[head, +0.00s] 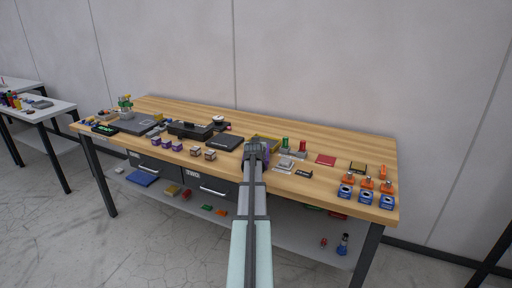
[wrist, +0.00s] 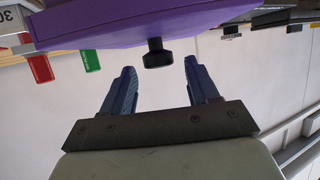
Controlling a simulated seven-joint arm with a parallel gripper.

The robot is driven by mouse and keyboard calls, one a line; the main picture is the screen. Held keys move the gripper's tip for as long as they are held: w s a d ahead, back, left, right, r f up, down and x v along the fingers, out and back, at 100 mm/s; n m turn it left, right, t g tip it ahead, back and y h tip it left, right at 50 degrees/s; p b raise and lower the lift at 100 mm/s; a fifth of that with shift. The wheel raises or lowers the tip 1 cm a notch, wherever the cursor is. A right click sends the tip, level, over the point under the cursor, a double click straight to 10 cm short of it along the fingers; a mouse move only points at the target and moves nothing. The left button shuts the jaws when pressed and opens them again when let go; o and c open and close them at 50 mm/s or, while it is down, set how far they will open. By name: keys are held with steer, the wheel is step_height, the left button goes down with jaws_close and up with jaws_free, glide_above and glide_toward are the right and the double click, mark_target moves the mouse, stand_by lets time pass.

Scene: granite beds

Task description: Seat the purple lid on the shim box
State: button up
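The purple lid (wrist: 110,32) fills the top of the wrist view, with a black knob (wrist: 158,55) pointing toward my gripper (wrist: 159,72). The two blue fingers are apart, and the knob is at the gap between their tips, with clear space on both sides. In the head view my gripper (head: 256,148) is over the front middle of the table, and a strip of the purple lid (head: 266,153) shows just right of it. A yellow-rimmed box (head: 265,137) lies right behind the gripper and is partly hidden; I cannot tell for sure whether it is the shim box.
Dark flat cases (head: 225,142) and small purple-and-brown blocks lie left of the gripper on the wooden table (head: 300,183). Green (head: 285,143) and red (head: 302,145) upright pieces stand to the right. Orange and blue parts crowd the right end.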

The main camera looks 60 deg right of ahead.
stand_by(0.3)
steer(key=v, duration=1.3)
steer(key=shift+a+r, duration=0.25)
steer(key=shift+a, duration=0.1)
steer(key=shift+f, duration=0.1)
